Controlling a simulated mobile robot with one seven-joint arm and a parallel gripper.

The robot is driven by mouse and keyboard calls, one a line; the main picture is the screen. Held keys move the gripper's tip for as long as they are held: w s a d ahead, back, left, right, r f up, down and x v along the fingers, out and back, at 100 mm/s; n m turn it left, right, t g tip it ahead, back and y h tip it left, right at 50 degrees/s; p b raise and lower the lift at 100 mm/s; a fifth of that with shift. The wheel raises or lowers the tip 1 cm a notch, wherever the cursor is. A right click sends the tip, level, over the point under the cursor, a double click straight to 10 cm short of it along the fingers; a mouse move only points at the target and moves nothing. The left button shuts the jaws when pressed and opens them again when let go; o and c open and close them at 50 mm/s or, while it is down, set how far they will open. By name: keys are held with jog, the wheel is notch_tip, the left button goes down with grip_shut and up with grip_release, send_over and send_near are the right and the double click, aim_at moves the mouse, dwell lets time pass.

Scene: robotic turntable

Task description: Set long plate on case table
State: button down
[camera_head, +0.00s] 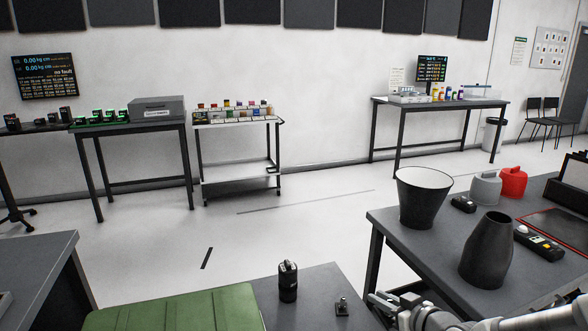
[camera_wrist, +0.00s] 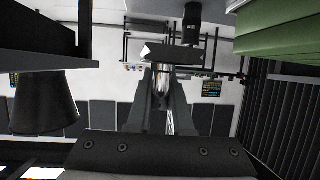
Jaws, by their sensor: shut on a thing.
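In the wrist view, which is upside down, my gripper (camera_wrist: 160,88) is shut on a dark flat piece with a shiny metal stem (camera_wrist: 172,54); this may be the long plate. The stem sits between the fingers and the dark part juts out ahead. In the head view my gripper (camera_head: 376,300) is at the lower right, beside the right edge of the dark case table (camera_head: 322,284). Its fingertips are hard to make out there. A green case (camera_head: 175,312) lies on this table; it also shows in the wrist view (camera_wrist: 285,28).
A black cylinder (camera_head: 288,283) and a small dark fitting (camera_head: 342,307) show at the case table. The right-hand table (camera_head: 395,232) carries a dark bucket (camera_head: 421,198), a dark vase-like vessel (camera_head: 488,250), and grey and red items. Open floor lies beyond.

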jog(key=s+a+r+n+p, duration=0.1)
jog(key=s+a+r+p, duration=0.1)
jog(key=a+r+p, duration=0.4)
notch_tip(320, 180, up, 4)
jog(key=p, duration=0.7)
jog(key=shift+s+a+y, duration=0.25)
jog(key=shift+a+y, duration=0.1)
jog(key=shift+y, duration=0.05)
